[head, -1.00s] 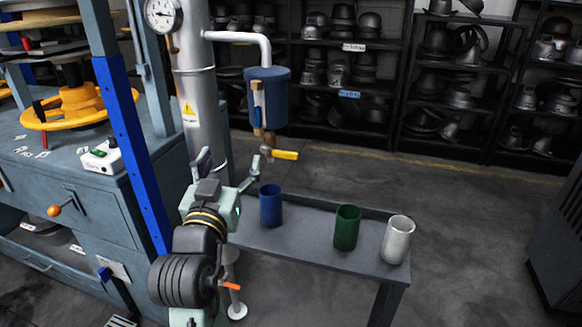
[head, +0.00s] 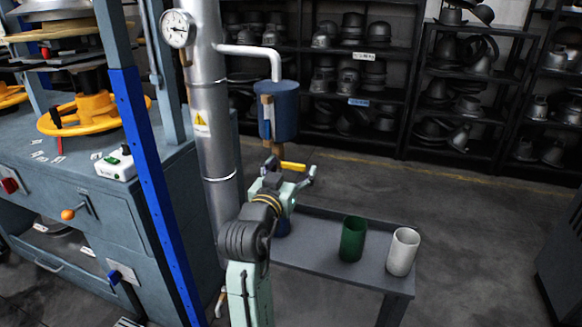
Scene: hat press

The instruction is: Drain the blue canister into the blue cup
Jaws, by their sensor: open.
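The blue canister (head: 284,110) hangs from a bent pipe beside the tall metal column. Below it is a tap with a yellow lever (head: 293,166) pointing right. The blue cup (head: 283,229) stands on the low grey table (head: 335,263), mostly hidden behind my gripper. My gripper (head: 290,171) is open, its two fingers spread on either side of the lever in the picture. I cannot tell whether they touch it. The tap's lower part and the cup's rim are hidden.
A green cup (head: 352,239) and a white cup (head: 402,251) stand to the right on the same table. The metal column (head: 212,120) with its gauge (head: 178,28) and a blue post (head: 157,190) stand close on the left. Floor to the right is clear.

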